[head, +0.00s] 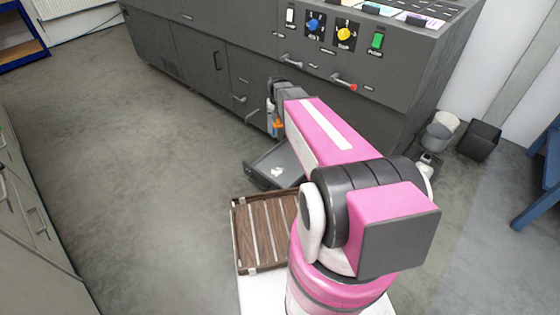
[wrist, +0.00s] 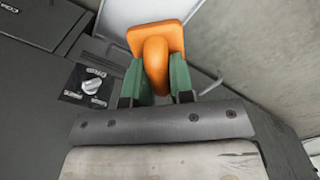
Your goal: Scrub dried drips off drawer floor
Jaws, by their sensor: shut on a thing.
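The open drawer (head: 263,177) is dark grey and juts out from the low front of the grey cabinet. White marks (head: 277,172) show on its floor. My gripper (wrist: 155,80) has green fingers shut on the rounded grip of an orange scrubber (wrist: 157,42), which has a flat square head. In the head view the scrubber (head: 278,128) shows small and orange below the arm's far end, over the back of the drawer. My arm hides part of the drawer's right side. I cannot tell whether the scrubber touches the drawer.
A brown slatted wooden tray (head: 240,238) lies in front of the drawer, beside my arm. The grey cabinet (head: 190,70) carries handles, coloured knobs and a red-tipped lever (head: 345,83). Bins (head: 480,139) stand at the right. The floor at left is clear.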

